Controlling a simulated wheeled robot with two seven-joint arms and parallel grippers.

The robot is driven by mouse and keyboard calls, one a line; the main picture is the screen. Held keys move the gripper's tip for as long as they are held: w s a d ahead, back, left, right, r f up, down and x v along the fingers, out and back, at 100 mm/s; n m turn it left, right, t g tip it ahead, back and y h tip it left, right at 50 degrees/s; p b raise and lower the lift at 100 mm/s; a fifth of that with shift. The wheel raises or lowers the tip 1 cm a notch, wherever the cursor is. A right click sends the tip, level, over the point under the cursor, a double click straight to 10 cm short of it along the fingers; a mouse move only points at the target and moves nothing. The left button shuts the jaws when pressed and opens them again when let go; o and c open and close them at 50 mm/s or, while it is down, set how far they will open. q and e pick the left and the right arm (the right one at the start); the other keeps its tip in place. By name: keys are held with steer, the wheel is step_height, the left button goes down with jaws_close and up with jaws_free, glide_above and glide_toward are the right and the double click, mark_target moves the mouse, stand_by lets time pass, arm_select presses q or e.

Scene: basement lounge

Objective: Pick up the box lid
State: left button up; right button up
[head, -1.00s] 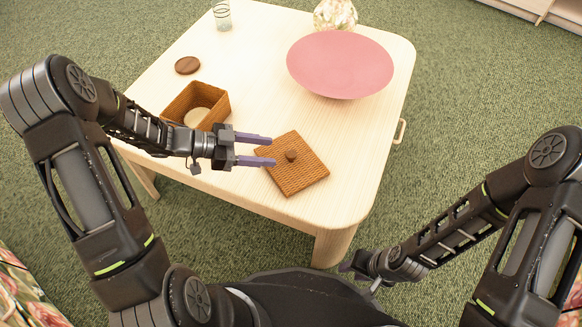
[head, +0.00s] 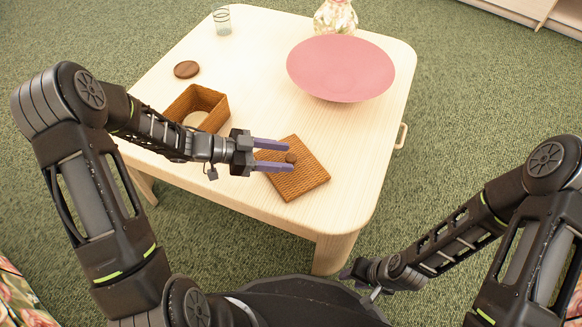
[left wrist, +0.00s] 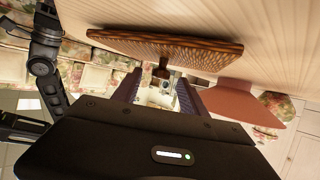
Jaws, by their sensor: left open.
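The box lid (head: 300,178) is a square woven brown panel with a round dark knob (head: 291,158), lying flat on the table. My left gripper (head: 291,155) is open, its purple fingers pointing right with the knob near or between their tips in the head view. In the left wrist view the lid (left wrist: 165,45) shows edge-on, and its knob (left wrist: 161,71) lies between and ahead of the two open fingers. The woven box (head: 213,120) stands open behind my left gripper, partly hidden by the arm. My right gripper (head: 352,272) is low in front of the table; its fingers are unclear.
A wide pink bowl (head: 340,68) stands at the back right of the pale table (head: 250,60). A flowered vase (head: 336,17), a glass (head: 222,21) and a dark round disc (head: 187,69) are further back. The table's front right is clear.

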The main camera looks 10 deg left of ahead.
mark_target(288, 158)
arm_select(q)
steer(key=b+x, duration=0.1)
steer(key=x, duration=0.1)
steer(key=shift+w+d+f, duration=0.15)
steer(key=shift+d+f, duration=0.05)
steer(key=shift+f, duration=0.1)
steer(key=shift+w+d, duration=0.1)
steer(key=shift+d, duration=0.15)
jaws_close()
stand_by(0.4)
